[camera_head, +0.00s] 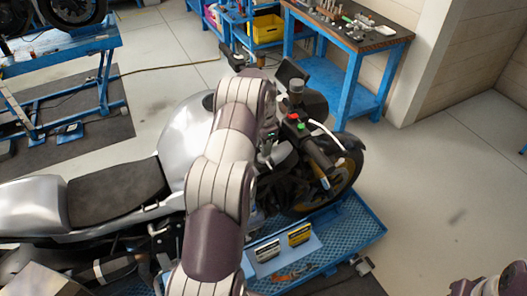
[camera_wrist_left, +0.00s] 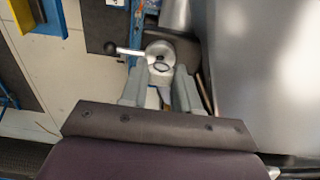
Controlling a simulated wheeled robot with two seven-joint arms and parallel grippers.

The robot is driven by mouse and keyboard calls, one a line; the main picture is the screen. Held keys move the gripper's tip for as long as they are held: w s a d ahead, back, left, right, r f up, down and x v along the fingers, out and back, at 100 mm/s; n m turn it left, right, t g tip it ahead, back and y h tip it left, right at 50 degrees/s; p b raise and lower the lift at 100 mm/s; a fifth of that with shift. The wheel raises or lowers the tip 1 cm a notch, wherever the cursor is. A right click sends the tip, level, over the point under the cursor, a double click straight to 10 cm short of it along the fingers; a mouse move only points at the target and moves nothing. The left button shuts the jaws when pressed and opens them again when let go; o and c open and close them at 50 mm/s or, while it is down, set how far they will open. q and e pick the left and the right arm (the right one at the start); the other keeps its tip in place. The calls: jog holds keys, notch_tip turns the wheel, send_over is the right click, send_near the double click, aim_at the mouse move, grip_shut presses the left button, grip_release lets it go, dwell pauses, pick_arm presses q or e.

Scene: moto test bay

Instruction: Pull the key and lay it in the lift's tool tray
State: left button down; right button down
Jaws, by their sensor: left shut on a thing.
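My left gripper (camera_wrist_left: 158,72) is at the round silver ignition lock (camera_wrist_left: 160,50) by the motorcycle's handlebar. Its two grey fingers are shut on the key (camera_wrist_left: 161,68), which shows only as a small dark-rimmed piece between the fingertips. I cannot tell whether the key is still in the lock. In the head view my left arm hides most of this spot. The lift's blue tool tray (camera_head: 347,230), with a mesh floor, is below the front of the motorcycle. My right gripper is out of view.
A silver motorcycle (camera_head: 185,130) stands on the lift. The tray holds a black-and-white box (camera_head: 267,251), a yellow box (camera_head: 299,235) and orange-handled tools (camera_head: 286,277); its right part is clear. A blue workbench (camera_head: 348,65) stands behind.

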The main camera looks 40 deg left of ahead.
pick_arm(q)
jog(key=shift+r+p, duration=1.1)
jog(key=shift+r, duration=1.1)
